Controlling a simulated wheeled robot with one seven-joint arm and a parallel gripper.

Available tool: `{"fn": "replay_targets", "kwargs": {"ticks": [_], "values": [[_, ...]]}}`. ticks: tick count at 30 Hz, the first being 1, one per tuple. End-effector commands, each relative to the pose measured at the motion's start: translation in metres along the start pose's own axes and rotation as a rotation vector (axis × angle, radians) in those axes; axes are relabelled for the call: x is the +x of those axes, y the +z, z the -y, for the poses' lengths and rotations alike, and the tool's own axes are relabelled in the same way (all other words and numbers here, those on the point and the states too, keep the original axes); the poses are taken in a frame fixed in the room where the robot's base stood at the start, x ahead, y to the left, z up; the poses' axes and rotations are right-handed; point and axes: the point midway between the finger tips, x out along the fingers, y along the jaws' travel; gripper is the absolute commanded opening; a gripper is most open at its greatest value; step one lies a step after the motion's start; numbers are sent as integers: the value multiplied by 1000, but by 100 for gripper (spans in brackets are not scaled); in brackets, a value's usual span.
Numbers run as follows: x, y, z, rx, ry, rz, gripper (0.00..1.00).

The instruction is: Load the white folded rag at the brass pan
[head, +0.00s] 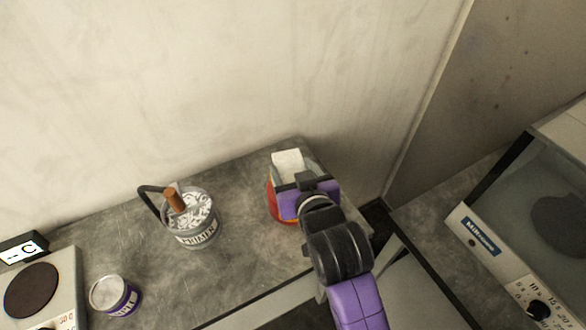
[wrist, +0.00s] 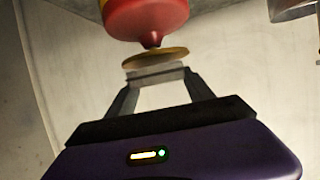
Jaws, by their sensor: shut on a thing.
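A white folded rag (head: 287,160) shows just past my gripper (head: 294,180) in the head view. In the wrist view my gripper (wrist: 158,82) is shut on the rag, which shows as a pale strip (wrist: 157,74) between the fingertips. The brass pan (wrist: 155,58) appears as a thin disc right beside the rag, under the narrow tip of a red body (wrist: 147,15). I cannot tell whether the rag touches the pan. In the head view, my gripper hides most of the red thing (head: 275,205), and the pan is not clearly visible.
A primer can (head: 197,238) with a brown-handled tool stands on the grey bench (head: 235,255) to the left. A small purple-labelled tin (head: 114,296) and a hot plate (head: 40,290) are farther left. A hooded appliance (head: 520,235) stands at right. The bench between can and gripper is clear.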

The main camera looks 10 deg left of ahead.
Motion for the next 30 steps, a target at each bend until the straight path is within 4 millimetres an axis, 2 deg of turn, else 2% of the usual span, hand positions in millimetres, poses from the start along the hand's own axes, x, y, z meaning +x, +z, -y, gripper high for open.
{"fn": "replay_targets", "kwargs": {"ticks": [30], "values": [[4, 10, 0, 0, 0, 0, 23]]}}
